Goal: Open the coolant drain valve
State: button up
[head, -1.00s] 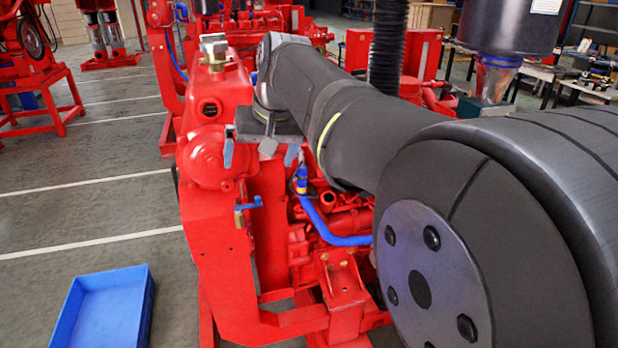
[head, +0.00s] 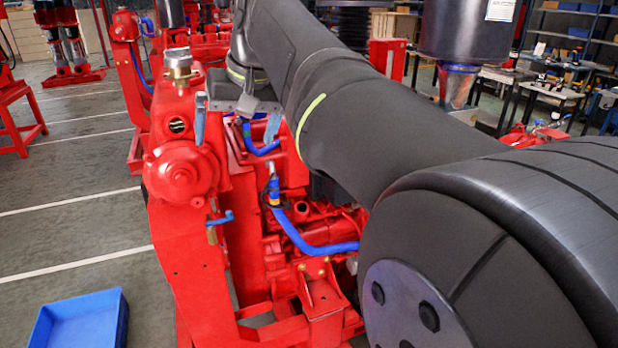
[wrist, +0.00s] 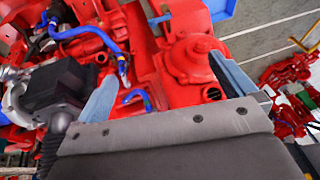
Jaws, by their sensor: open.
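The coolant drain valve, a small brass body with a blue lever handle (head: 222,218), sits low on the red pump housing's front side, below the round cover. The gap between fingers and housing is hard to judge.
The red round cover (head: 182,172) stands close beside the fingers. A blue hose (head: 300,238) runs along the engine right of the valve. A blue tray (head: 82,322) lies on the floor at lower left. The floor to the left is mostly clear.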

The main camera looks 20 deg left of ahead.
jog(key=shift+r, duration=0.25)
